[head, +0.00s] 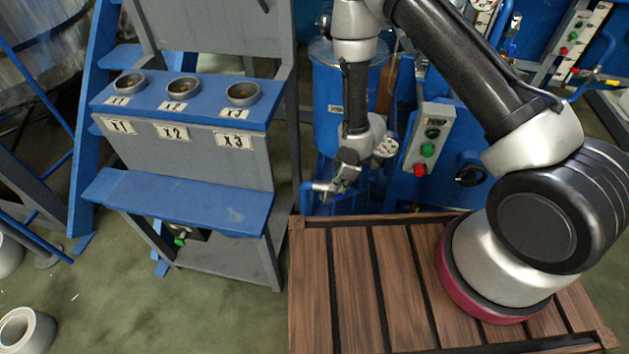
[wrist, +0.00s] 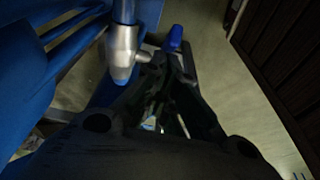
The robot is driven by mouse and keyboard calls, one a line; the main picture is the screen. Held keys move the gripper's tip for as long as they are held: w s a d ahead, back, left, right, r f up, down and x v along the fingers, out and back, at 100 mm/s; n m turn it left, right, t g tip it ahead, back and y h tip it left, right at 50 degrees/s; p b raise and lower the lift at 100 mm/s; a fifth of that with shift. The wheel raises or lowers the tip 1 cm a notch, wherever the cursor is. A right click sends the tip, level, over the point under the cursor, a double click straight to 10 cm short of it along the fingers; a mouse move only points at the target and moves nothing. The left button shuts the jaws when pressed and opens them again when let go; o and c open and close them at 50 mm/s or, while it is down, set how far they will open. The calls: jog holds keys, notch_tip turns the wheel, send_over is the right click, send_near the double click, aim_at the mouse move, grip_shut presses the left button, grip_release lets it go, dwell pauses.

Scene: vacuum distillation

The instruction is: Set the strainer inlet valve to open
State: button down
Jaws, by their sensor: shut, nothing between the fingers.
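In the wrist view a silver valve body (wrist: 122,55) sits on a blue vertical pipe, with a short silver stem pointing right. A blue lever end (wrist: 174,38) shows just beyond my fingertips; I take these for the strainer inlet valve. My gripper (wrist: 168,62) is shut and empty, its tips close beside the stem and lever. I cannot tell whether they touch. In the head view my gripper (head: 345,182) hangs low in front of the blue equipment, beside a small silver fitting (head: 322,187). The fingers partly hide the lever, so its exact angle is unclear.
A blue vessel (head: 327,100) stands behind my arm. A button box (head: 428,138) and a black handwheel (head: 469,175) are to its right. A grey stand (head: 215,160) with cups marked X1, X2 and X3 is at left. My slatted wooden base lies in front.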

jog(key=shift+d+f, duration=0.15)
jog(key=shift+d, duration=0.2)
dwell(0.4)
notch_tip(320, 180, up, 12)
jog(key=a+h, duration=0.2)
jog(key=a, duration=0.1)
send_over(332, 198)
jog(key=f, duration=1.2)
jog(key=shift+w+d, duration=0.1)
jog(key=shift+d, duration=0.25)
jog(key=shift+d+f, duration=0.3)
